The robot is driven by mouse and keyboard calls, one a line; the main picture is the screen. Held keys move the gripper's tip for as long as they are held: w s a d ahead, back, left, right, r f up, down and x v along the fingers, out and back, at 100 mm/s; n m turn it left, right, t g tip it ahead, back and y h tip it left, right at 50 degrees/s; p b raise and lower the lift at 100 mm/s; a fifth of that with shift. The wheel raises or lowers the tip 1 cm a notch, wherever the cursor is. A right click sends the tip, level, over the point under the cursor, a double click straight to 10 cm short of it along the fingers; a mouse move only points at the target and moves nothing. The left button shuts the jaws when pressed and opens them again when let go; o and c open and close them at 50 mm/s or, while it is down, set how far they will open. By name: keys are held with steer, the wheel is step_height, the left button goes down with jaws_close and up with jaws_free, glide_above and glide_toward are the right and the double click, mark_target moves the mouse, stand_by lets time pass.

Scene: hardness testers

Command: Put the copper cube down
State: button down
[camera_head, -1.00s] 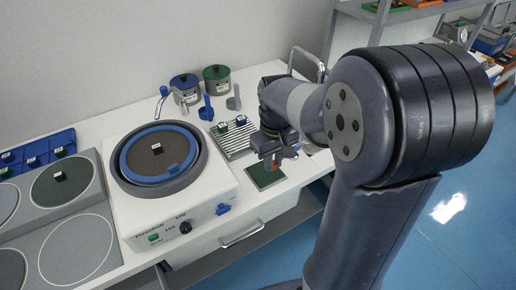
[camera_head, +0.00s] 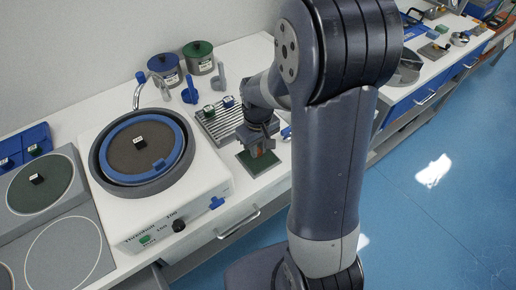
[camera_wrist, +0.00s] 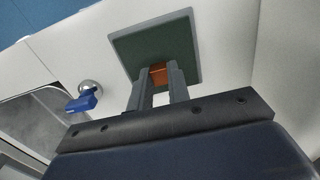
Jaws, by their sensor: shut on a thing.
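The copper cube (camera_wrist: 158,75) is between the two fingertips of my gripper (camera_wrist: 157,88) in the wrist view, and the fingers are shut on it. A dark green square pad with a grey rim (camera_wrist: 188,40) lies on the white bench just beyond the cube. In the head view my gripper (camera_head: 257,150) points down over the green pad (camera_head: 262,164), and only a little copper colour shows at its tips. I cannot tell whether the cube touches the pad.
A polishing machine (camera_head: 180,200) with a blue-ringed round plate stands left of the pad. A slatted rack (camera_head: 222,124) with small mounted samples is behind my gripper. Two lidded pots (camera_head: 198,57) stand at the back. A blue tap-like knob (camera_wrist: 84,102) is beside the pad in the wrist view.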

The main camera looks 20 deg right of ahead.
steer(key=shift+f, duration=0.35)
steer(key=shift+f, duration=0.2)
steer(key=c, duration=1.3)
jaws_free()
steer(key=shift+c, duration=0.2)
step_height(320, 180, up, 12)
steer(key=shift+r+p, duration=0.25)
steer(key=shift+p, duration=0.2)
